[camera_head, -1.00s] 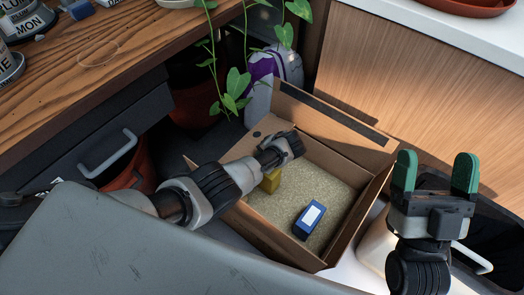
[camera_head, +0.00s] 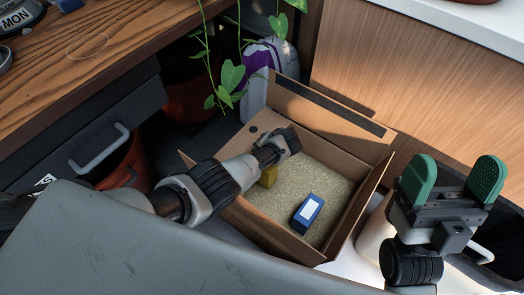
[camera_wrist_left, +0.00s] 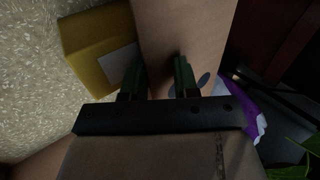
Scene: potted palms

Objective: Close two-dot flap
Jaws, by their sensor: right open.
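An open cardboard box (camera_head: 345,225) stands low in the middle of the head view. Its left flap (camera_head: 246,143) stands out, with one dark dot visible; my left arm hides part of it. In the left wrist view a cardboard panel (camera_wrist_left: 185,30) with a dark dot lies just beyond my left gripper (camera_wrist_left: 160,78). Its two green fingers are apart, with nothing clearly between them; whether they touch the panel I cannot tell. In the head view its fingertips are hidden. My right gripper (camera_head: 452,182) is open and empty, right of the box.
The box holds pale granules (camera_head: 290,195), a blue block (camera_head: 307,213) and a yellow block (camera_head: 268,176). The back flap (camera_head: 330,110) with a dark strip stands open. A purple-and-grey bag (camera_head: 262,75) and leafy stems are behind. A wooden desk (camera_head: 95,60) is at left, a wooden panel at right.

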